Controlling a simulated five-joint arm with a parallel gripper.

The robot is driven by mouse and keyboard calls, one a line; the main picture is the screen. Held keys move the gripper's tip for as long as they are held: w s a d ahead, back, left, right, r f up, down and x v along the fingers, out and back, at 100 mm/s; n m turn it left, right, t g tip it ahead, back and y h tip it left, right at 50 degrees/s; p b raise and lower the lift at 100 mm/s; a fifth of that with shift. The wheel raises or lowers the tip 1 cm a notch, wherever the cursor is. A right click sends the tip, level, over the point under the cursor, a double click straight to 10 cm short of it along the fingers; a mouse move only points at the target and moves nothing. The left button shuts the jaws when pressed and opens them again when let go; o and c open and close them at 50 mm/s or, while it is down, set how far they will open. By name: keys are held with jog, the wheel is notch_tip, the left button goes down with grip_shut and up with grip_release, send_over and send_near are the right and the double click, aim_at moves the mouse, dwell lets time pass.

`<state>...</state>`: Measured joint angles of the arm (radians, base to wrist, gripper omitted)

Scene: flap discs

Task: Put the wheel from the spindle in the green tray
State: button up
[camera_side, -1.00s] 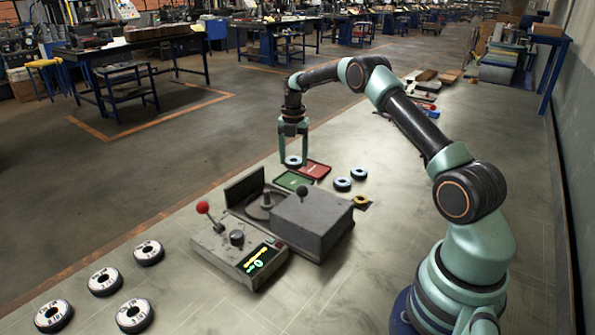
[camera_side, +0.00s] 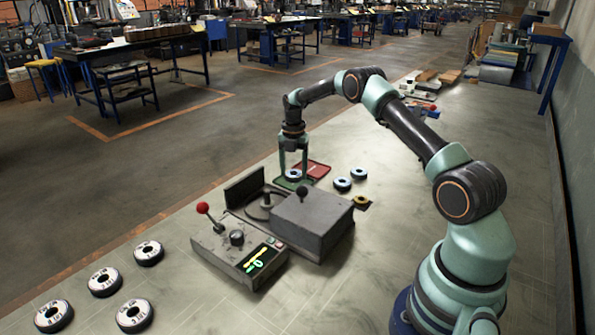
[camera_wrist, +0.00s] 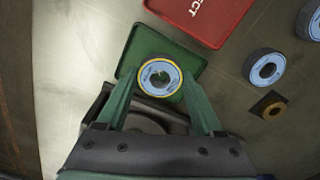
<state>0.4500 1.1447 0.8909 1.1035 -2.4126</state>
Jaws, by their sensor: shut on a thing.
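My gripper (camera_side: 293,172) is shut on a wheel (camera_side: 294,175), a disc with a pale blue face and a dark hole. The wheel also shows between my fingers in the wrist view (camera_wrist: 160,77), with a yellow rim. The green tray (camera_side: 281,183) is below the wheel, and in the wrist view its green surface (camera_wrist: 135,53) surrounds it. I cannot tell whether the wheel touches the tray floor. The spindle (camera_side: 266,200) on the grey machine stands bare, in front of the tray.
A red tray (camera_side: 318,170) lies beside the green one. Two blue-faced wheels (camera_side: 342,184) and a small yellow ring (camera_side: 361,200) lie to the right. The machine's grey box (camera_side: 313,222) and red-knobbed lever (camera_side: 203,207) stand nearby. Several white-faced wheels (camera_side: 149,253) lie front left.

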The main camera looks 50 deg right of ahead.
jog(key=shift+f, duration=0.15)
jog(key=shift+f, duration=0.35)
jog(key=shift+f, duration=0.15)
jog(key=o, duration=1.4)
jog(key=shift+o, duration=0.2)
notch_tip(320, 180, up, 7)
